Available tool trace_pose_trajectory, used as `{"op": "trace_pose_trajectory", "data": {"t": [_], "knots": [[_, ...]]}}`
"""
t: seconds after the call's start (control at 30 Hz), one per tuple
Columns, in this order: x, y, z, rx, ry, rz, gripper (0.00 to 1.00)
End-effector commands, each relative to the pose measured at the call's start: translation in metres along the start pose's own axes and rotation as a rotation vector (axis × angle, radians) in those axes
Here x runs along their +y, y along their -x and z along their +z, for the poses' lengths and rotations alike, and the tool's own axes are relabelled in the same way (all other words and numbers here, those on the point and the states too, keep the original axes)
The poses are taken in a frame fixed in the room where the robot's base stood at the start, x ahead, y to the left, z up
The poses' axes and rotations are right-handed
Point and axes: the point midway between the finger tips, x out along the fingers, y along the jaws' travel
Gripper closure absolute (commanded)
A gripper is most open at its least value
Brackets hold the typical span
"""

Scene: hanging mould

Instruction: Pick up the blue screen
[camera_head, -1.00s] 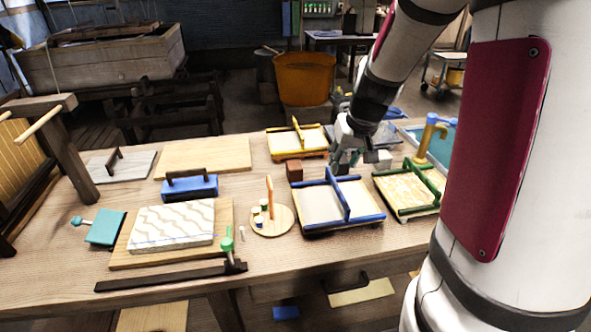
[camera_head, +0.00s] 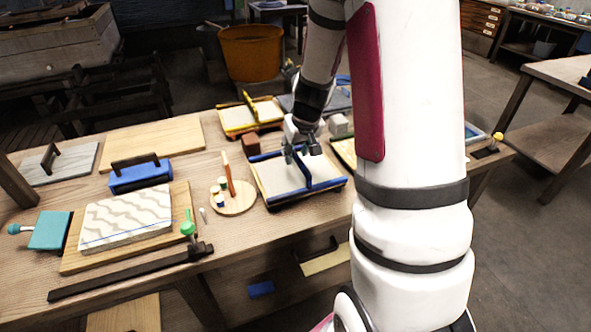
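The blue screen (camera_head: 277,176) is a flat pale panel in a blue frame with a raised blue bar across its middle. It lies on the wooden table. My gripper (camera_head: 303,151) points down at the far end of the raised bar and overlaps it in the picture. I cannot tell whether it touches the bar. The fingers are small and dark, so their opening is unclear. The near part of the screen is in plain view.
A yellow-framed screen (camera_head: 232,119) lies behind, with a reddish-brown block (camera_head: 251,144) between. A round board (camera_head: 243,202) with small pots stands left. My arm hides most of a green-framed screen (camera_head: 343,148) at right.

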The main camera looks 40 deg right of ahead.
Motion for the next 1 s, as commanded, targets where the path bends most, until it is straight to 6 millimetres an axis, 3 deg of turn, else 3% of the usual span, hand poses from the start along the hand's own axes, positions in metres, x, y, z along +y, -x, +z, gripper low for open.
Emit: {"op": "trace_pose_trajectory", "data": {"t": [0.13,0.4,0.57,1.0], "knots": [[0.0001,-0.0154,0.0008,-0.001,-0.001,0.0,0.67],[-0.0003,-0.0171,0.0004,0.0,0.0,0.0,0.67],[-0.0003,-0.017,0.0004,0.0,0.0,0.0,1.0],[-0.0003,-0.0151,-0.0006,0.001,0.0,0.0,1.0]]}}
